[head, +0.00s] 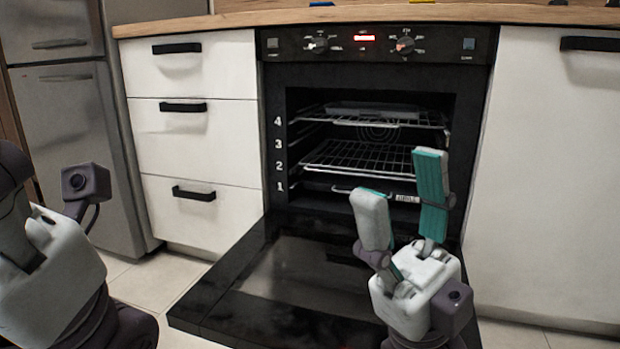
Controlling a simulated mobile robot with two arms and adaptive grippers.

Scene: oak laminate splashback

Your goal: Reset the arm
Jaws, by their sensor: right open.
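My right gripper (402,190) is in front of the open oven (300,130), above its lowered door (290,280). Its two teal-padded fingers are spread apart with nothing between them. One finger covers part of the oven's lower right interior. My left arm comes in at the left edge of the head view, with grey and dark links showing. The fingers of my left gripper cannot be seen.
The oven door lies folded down over the tiled floor. Wire racks (362,157) sit inside the oven, with a tray (370,110) on the upper one. White drawers (195,130) stand left, a white cabinet (550,180) right, and a wooden worktop (400,13) above.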

